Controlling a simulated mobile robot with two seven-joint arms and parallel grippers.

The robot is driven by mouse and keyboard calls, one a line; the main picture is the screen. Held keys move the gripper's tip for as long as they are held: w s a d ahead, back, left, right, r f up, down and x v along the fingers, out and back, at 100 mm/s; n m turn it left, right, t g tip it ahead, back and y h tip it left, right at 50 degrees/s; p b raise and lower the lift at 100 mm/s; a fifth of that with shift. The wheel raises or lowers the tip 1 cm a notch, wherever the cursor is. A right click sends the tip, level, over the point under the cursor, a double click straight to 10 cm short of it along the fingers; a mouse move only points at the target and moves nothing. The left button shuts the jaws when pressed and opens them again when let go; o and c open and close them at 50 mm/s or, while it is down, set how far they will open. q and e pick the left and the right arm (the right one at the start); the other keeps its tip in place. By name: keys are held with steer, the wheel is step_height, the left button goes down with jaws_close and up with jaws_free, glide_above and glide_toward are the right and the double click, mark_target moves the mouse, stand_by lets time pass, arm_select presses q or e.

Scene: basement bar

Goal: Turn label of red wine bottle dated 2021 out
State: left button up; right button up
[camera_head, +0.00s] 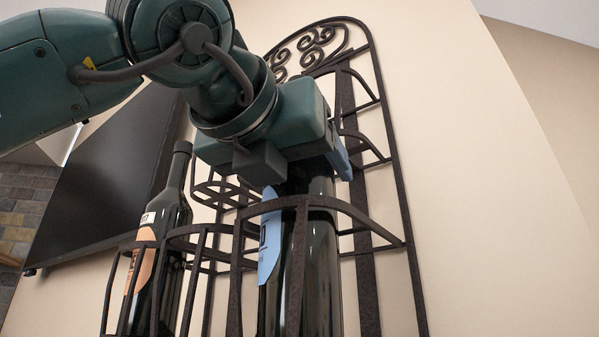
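A dark wine bottle (319,270) stands upright in a front ring of a black metal rack. Part of its pale blue label (270,239) shows at its left side; no date is readable. My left gripper (302,168) is over this bottle's top, pointing down, with its fingers apart on either side of the upper part. The neck is hidden, and I cannot tell whether the fingers touch it. A second dark bottle (176,210) stands to the left in the rack, with an orange label (141,268) partly behind the bars. My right gripper is not in view.
The black rack (404,215) has rings, bars and curled ironwork close around the gripper. A beige wall (480,200) is behind it. A dark screen (105,180) is at the left. The area right of the rack is clear.

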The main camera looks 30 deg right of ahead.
arm_select(q)
steer(key=shift+o, duration=1)
steer(key=m+g+h+p, duration=0.1)
steer(key=m+g, duration=0.1)
steer(key=m+g+h+p, duration=0.1)
steer(key=g+p, duration=0.1)
steer(key=g, duration=0.1)
steer(key=m+g+h+p, duration=0.2)
steer(key=g, duration=0.1)
steer(key=shift+w+r+m, duration=0.15)
steer(key=shift+r+m, duration=0.15)
steer(key=shift+f+m+g+p, duration=0.2)
steer(key=shift+m+g+p, duration=0.1)
steer(key=shift+m+g, duration=0.15)
steer(key=shift+f, duration=0.1)
steer(key=shift+s, duration=0.25)
steer(key=shift+c, duration=0.2)
